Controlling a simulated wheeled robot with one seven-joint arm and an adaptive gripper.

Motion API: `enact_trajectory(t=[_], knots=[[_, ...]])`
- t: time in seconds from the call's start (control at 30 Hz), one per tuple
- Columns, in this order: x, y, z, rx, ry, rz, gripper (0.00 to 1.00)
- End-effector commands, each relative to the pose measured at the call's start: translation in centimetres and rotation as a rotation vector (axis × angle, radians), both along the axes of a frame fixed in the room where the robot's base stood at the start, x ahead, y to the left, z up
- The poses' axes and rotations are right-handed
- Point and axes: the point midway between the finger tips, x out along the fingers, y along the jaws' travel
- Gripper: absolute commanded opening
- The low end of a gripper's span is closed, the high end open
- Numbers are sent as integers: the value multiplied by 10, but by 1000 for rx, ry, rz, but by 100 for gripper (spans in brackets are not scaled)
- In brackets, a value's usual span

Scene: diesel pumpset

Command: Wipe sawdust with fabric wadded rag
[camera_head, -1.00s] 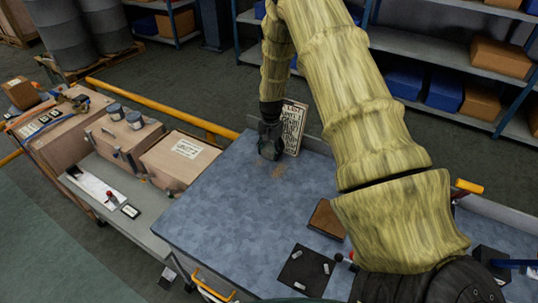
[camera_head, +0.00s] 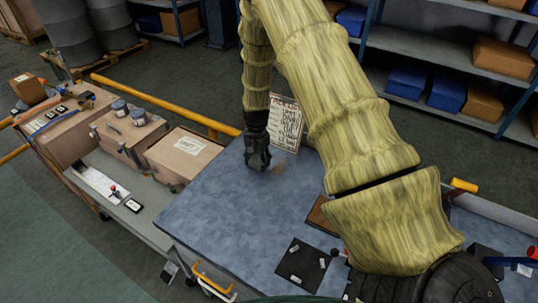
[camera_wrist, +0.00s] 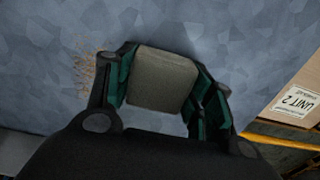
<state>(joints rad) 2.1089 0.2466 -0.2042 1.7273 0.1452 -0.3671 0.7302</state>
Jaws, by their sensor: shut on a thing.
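My gripper (camera_head: 257,163) is low over the far end of the blue-grey table top (camera_head: 215,205). In the wrist view my gripper (camera_wrist: 162,85) is shut on a grey, block-like wadded rag (camera_wrist: 160,78), held between its two green-lined fingers. Whether the rag touches the table cannot be told. A patch of tan sawdust (camera_wrist: 88,66) lies on the table beside the gripper, left of the rag in the wrist view. In the head view the sawdust (camera_head: 277,170) shows faintly just right of the gripper.
A written sign board (camera_head: 287,124) stands upright at the table's far edge, close behind the gripper. A cardboard box (camera_head: 183,155) sits on the cart at the left. A black mat (camera_head: 305,264) with small parts lies near the front. The table's left middle is clear.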

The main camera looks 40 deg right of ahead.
Motion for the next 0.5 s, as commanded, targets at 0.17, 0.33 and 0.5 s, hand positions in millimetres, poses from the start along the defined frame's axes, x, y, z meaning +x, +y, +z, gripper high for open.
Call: enact_trajectory(t=[0.17, 0.33, 0.5], knots=[[-3, 15, -1, 0, 2, 1, 27], [-1, 17, 26, 0, -2, 1, 27], [0, 20, 40, 0, 0, 4, 27]])
